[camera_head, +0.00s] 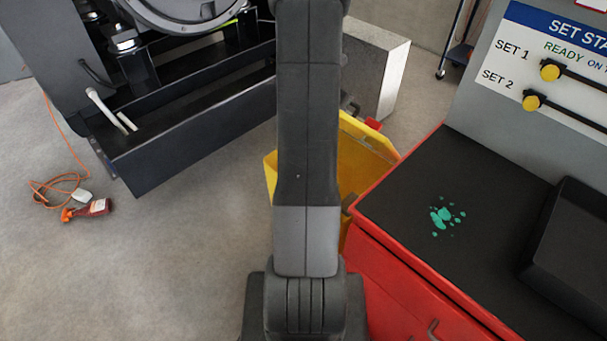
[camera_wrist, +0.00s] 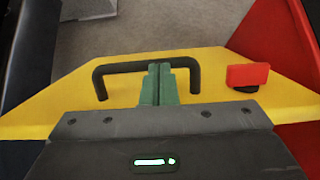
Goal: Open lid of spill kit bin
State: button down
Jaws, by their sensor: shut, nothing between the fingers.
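The yellow spill kit bin (camera_head: 368,152) stands behind my arm in the head view, partly hidden by it. In the wrist view its yellow lid (camera_wrist: 60,108) fills the middle, with a black bar handle (camera_wrist: 118,66) near the far edge. A red latch (camera_wrist: 247,76) is to the right of the handle; it also shows in the head view (camera_head: 373,124). My gripper (camera_wrist: 158,72) is shut and empty, its green fingertips overlapping the middle of the handle bar. I cannot tell whether they touch it. My arm hides the gripper in the head view.
A red cabinet (camera_head: 400,275) with a black top stands close on the bin's right. A dark genset frame (camera_head: 190,135) is at the left, and a pale block (camera_head: 385,75) is behind the bin.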

jog(key=w+d+r+p, duration=0.4)
jog(key=w+d+p, duration=0.4)
jog(key=w+d, duration=0.6)
jog(key=shift+p, duration=0.3)
jog(key=shift+r, duration=0.1)
jog(key=b+v, duration=0.2)
jog(key=v, duration=1.1)
jog(key=shift+s+a+r, duration=0.15)
jog(key=shift+a+r, duration=0.05)
jog(key=shift+r, duration=0.15)
jog(key=p+x, duration=0.2)
jog(key=x, duration=1.1)
jog(key=shift+d+f, duration=0.2)
jog(key=shift+f, duration=0.15)
